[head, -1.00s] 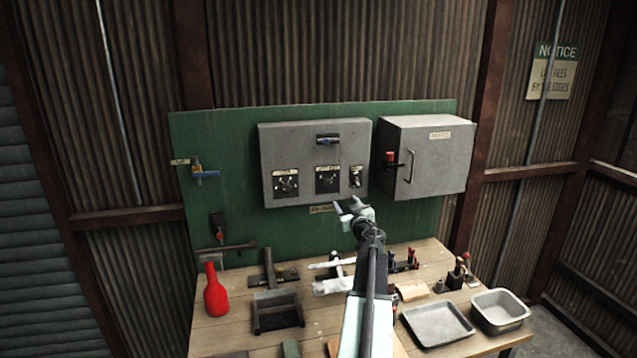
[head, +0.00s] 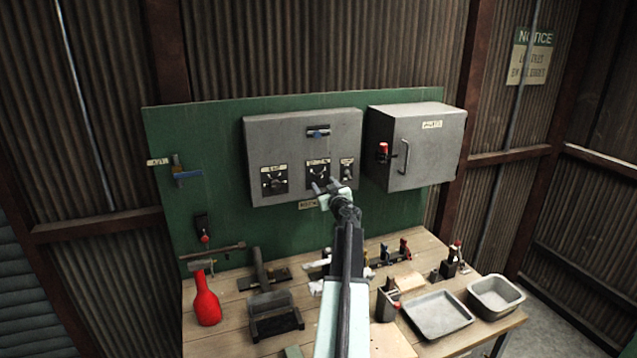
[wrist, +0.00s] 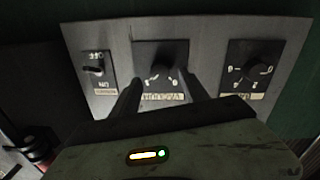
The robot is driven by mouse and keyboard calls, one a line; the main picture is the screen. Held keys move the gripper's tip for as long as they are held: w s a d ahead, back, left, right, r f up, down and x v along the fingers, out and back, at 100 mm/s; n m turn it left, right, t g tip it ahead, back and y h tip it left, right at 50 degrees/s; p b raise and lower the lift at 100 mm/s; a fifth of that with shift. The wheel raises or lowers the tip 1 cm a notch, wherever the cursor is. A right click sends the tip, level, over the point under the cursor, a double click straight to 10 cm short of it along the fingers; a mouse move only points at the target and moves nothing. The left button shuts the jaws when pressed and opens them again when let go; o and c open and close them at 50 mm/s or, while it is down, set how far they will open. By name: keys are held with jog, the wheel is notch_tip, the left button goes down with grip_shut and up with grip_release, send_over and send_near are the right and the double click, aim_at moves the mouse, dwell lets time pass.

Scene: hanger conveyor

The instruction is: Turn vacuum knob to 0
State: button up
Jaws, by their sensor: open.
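A grey control box (head: 300,135) on the green board carries two black dials and a small switch. The same dial (wrist: 160,66) is in the centre of the wrist view, where the panel looks upside down. The other dial (head: 273,180) is at left in the head view and at right in the wrist view (wrist: 249,66). My gripper (head: 324,187) is open just below and before the middle dial. In the wrist view its fingers (wrist: 160,80) flank that dial's lower part; contact cannot be told.
An on/off switch (wrist: 94,68) sits beside the middle dial. A grey cabinet (head: 425,145) with a red-topped latch is at right.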

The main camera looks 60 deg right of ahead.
aim_at(320, 179)
jog(key=x, duration=0.3)
jog(key=shift+w+d, duration=0.25)
jog(key=shift+a, duration=0.1)
jog(key=shift+s, duration=0.1)
grip_shut()
